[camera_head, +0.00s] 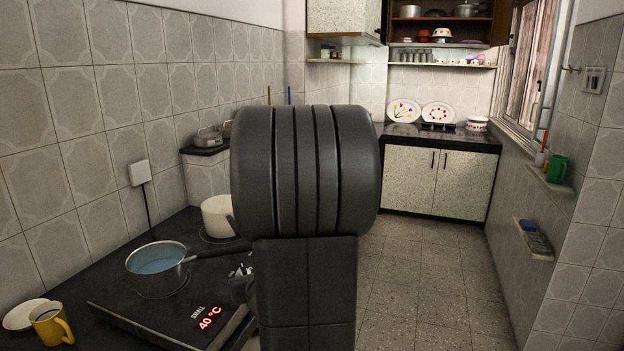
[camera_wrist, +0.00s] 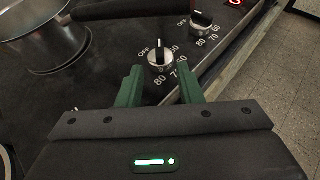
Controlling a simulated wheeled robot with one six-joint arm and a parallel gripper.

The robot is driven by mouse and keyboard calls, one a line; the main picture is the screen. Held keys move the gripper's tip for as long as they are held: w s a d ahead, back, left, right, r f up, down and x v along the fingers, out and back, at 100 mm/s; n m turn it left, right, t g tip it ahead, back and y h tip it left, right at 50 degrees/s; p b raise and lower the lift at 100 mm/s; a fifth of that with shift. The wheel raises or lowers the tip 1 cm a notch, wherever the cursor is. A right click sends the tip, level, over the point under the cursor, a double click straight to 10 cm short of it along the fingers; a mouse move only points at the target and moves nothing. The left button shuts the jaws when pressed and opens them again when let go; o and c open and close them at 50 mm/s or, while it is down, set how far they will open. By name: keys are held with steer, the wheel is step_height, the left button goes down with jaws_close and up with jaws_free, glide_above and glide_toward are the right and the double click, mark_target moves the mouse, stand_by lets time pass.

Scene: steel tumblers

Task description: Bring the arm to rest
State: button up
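My gripper (camera_wrist: 159,72) shows in the wrist view with its two green fingers apart and nothing between them. It is low over the front of the black hob (camera_head: 152,325). A silver-and-black control knob (camera_wrist: 159,55) appears just beyond the gap between the fingertips. Its dial is marked OFF, 70 and 80. I see no contact with it. A second knob (camera_wrist: 201,20) is farther off to the right. In the head view my dark arm stands in the middle and hides most of my gripper.
A saucepan (camera_head: 157,267) with bluish contents sits on the hob, its handle reaching toward my arm. It also shows in the wrist view (camera_wrist: 55,48). A white pot (camera_head: 217,214), a yellow mug (camera_head: 50,325) and a plate (camera_head: 22,314) stand nearby. The floor (camera_head: 430,270) at right is clear.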

mark_target(245, 272)
steer(key=x, duration=0.4)
steer(key=shift+d+r+n+g+p, duration=0.2)
steer(key=shift+r+n+g+p, duration=0.1)
steer(key=shift+p, duration=0.75)
steer(key=shift+d+n+y+p, duration=0.1)
steer(key=shift+n+y+p, duration=0.2)
steer(key=shift+y+p, duration=0.45)
steer(key=n+g+y+p, duration=0.1)
steer(key=p, duration=0.2)
steer(key=shift+w+d, duration=0.15)
